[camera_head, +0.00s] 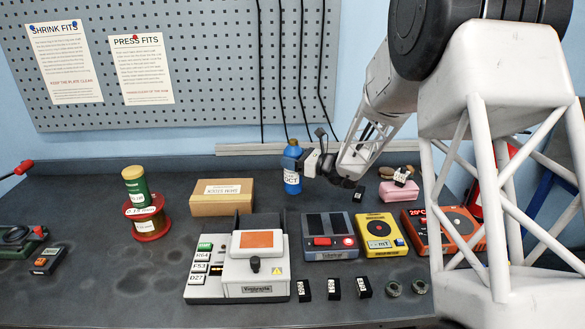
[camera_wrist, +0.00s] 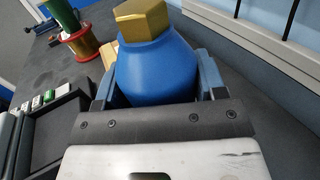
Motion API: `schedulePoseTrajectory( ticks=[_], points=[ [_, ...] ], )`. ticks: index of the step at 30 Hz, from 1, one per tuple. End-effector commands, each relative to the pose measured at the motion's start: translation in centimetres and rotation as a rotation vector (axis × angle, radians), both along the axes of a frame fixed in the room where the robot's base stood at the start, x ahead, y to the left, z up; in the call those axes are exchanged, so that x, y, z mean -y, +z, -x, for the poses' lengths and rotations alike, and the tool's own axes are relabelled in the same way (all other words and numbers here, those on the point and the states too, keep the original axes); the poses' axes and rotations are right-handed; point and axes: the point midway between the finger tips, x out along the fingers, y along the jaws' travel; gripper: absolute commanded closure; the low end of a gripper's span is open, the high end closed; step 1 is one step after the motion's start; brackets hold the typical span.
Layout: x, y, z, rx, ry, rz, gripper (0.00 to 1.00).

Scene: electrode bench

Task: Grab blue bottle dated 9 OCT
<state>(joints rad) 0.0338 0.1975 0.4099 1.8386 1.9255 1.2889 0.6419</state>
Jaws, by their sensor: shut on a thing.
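The blue bottle (camera_head: 291,172) with a gold cap stands upright at the back middle of the bench. Its white label shows "OCT"; the day number is too small to read for sure. My gripper (camera_head: 306,163) reaches it from the right and is shut around its body. In the wrist view the bottle (camera_wrist: 156,70) sits between the two fingers (camera_wrist: 160,90), with its hexagonal gold cap toward the camera. The label is hidden in that view. I cannot tell whether the bottle's base touches the bench.
A white device (camera_head: 240,275), a grey unit (camera_head: 329,237) and a yellow meter (camera_head: 380,236) stand in front. The pegboard wall (camera_head: 200,70) is behind.

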Motion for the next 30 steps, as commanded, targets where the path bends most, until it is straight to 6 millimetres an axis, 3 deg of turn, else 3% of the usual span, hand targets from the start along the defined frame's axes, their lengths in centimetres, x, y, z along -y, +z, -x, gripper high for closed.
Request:
schedulePoseTrajectory(
  ticks=[6,12,30],
  points=[
    [0.0,3.2,0.0,0.004,0.0,0.001,0.78],
    [0.0,4.8,0.0,0.002,0.0,0.0,0.78],
    [0.0,5.1,0.0,0.001,0.0,0.0,0.78]
  ],
)
